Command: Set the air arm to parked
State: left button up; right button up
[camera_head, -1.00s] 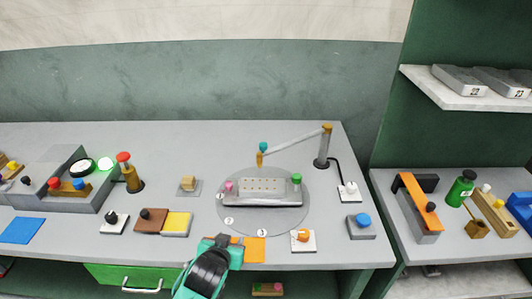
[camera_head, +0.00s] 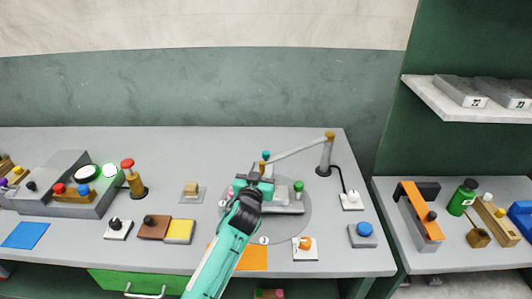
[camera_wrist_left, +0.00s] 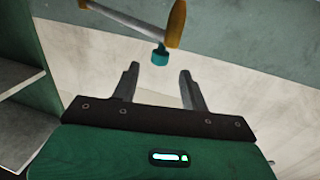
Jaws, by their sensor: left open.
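The air arm (camera_head: 297,148) is a grey bar running from a post (camera_head: 324,158) at the back right to an orange end piece (camera_head: 262,166) with a teal knob (camera_head: 266,155). It reaches over the grey plate on the round disc. My left gripper (camera_head: 258,172) is at that end, its arm covering part of the plate. In the left wrist view the jaws (camera_wrist_left: 158,85) are open and empty; the teal knob (camera_wrist_left: 160,56) and orange end (camera_wrist_left: 176,24) are just beyond the fingertips, seemingly apart from them. My right gripper is not in view.
The round disc (camera_head: 295,228) carries the grey plate with a green knob (camera_head: 298,187). A white switch box (camera_head: 351,200) and a blue button box (camera_head: 362,235) stand to the right. An orange mat (camera_head: 250,258) lies in front. The table behind the disc is clear.

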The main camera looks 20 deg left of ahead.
aim_at(265, 158)
pick_arm(q)
jog(key=w, duration=0.2)
jog(key=w+p, duration=0.1)
jog(key=w, duration=0.4)
jog(key=shift+w+a, duration=0.2)
jog(key=shift+a, duration=0.1)
jog(key=shift+c, duration=0.5)
grip_shut()
